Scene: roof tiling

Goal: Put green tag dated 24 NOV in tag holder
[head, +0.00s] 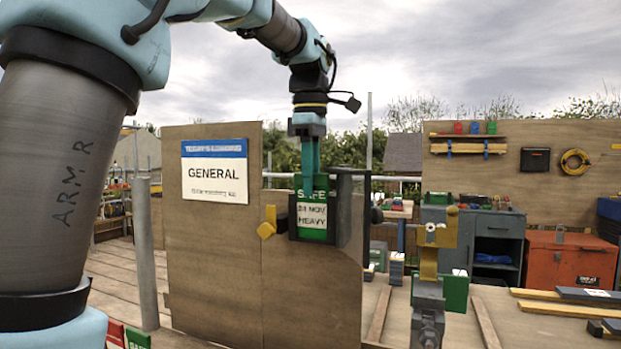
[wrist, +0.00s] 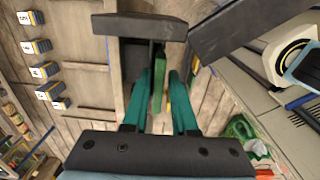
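A green tag (head: 313,212) with a white label hangs upright in front of the plywood board. Its label reads SAFE, a NOV date and HEAVY; the day is too blurred to be sure. The tag stands within the dark tag holder (head: 347,205), which has a yellow clamp at its left; how deep it sits is unclear. My gripper (head: 310,172) points down with its teal fingers at the tag's top. In the wrist view the fingers (wrist: 160,85) stand on either side of the tag (wrist: 159,80), seen edge-on. A narrow gap shows beside it, so they look slightly open.
A GENERAL sign (head: 215,172) is on the plywood board (head: 215,270) to the left. A grey post with a yellow clamp (head: 438,232) stands to the right. An orange chest (head: 568,265) and planks are farther right. Several small labelled blocks (wrist: 40,72) show at left in the wrist view.

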